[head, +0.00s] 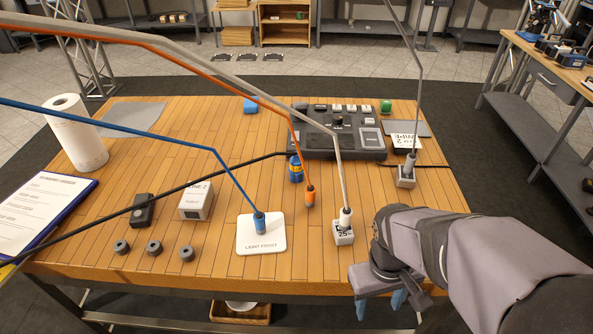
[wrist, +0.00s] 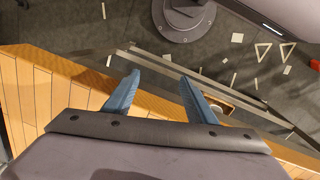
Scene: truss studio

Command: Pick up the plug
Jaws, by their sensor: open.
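Several cable ends that look like plugs are in the head view. A blue plug (head: 260,221) stands on a white plate (head: 246,245) marked "LIGHT FRONT". An orange plug (head: 310,195) is at the tabletop's middle; whether it touches the wood is unclear. A pale grey plug (head: 346,216) stands on a small grey block (head: 344,237), and a grey one (head: 409,161) on another block (head: 406,179). I cannot tell which is meant. My gripper (head: 380,304) is open, at the table's front edge, right of and nearer than the plugs. Its blue fingers (wrist: 159,76) are empty in the wrist view.
A black control console (head: 334,143) stands at the back. A paper roll (head: 74,130), clipboard (head: 40,210), white box (head: 195,201), black box (head: 143,210) and several dark rings (head: 154,248) are on the left. Cables cross above the table. Bare wood (head: 440,190) shows at right.

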